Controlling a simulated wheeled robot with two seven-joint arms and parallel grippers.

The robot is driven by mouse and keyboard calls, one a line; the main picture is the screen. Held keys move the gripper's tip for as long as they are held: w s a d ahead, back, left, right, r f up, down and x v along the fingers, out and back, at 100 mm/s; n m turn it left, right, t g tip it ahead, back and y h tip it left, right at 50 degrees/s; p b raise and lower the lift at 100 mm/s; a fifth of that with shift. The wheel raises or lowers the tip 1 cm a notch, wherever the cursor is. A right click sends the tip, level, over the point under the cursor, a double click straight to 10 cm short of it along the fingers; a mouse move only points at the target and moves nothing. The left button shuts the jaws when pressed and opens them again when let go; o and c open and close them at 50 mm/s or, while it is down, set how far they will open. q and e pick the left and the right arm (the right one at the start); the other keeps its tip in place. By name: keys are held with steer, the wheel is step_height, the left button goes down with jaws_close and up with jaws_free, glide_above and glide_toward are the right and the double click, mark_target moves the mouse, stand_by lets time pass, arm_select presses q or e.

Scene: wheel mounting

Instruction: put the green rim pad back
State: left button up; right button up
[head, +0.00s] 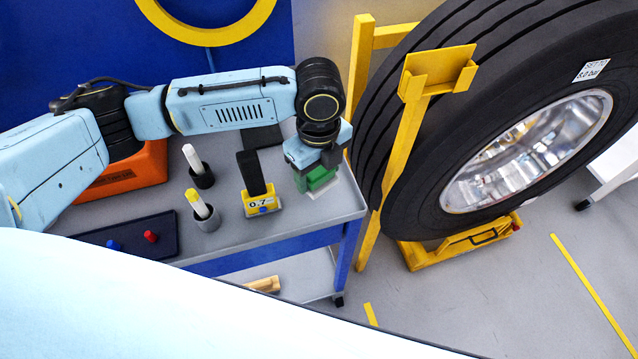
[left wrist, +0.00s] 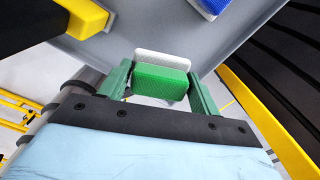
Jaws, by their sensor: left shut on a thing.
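The green rim pad (left wrist: 160,82), a green block with a white plate (left wrist: 163,60) along one side, sits between the green fingers of my left gripper (left wrist: 160,95) in the left wrist view. In the head view my left gripper (head: 318,178) points down over the right end of the grey cart top (head: 225,245), shut on the pad. Green shows under the wrist there, but finger and pad are hard to tell apart. Whether the pad touches the cart top I cannot tell. My right gripper is not in view.
A blue-and-white block (left wrist: 210,8) lies nearby. The yellow stand (head: 400,150) and large wheel (head: 420,185) are to the right.

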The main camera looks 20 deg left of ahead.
mark_target(319, 184)
arm_select(q)
step_height(319, 184, down, 4)
steer(key=shift+b, duration=0.45)
steer(key=shift+f, duration=0.35)
steer(key=o, duration=0.8)
steer(key=shift+o, duration=0.4)
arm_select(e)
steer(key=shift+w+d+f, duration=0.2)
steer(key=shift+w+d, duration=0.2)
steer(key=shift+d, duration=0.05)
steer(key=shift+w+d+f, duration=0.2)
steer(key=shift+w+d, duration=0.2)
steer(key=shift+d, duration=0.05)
arm_select(q)
steer(key=shift+r, duration=0.15)
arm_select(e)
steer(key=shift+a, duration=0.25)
arm_select(q)
step_height(319, 184, up, 12)
steer(key=shift+f+p, duration=0.1)
steer(key=shift+p, duration=1.15)
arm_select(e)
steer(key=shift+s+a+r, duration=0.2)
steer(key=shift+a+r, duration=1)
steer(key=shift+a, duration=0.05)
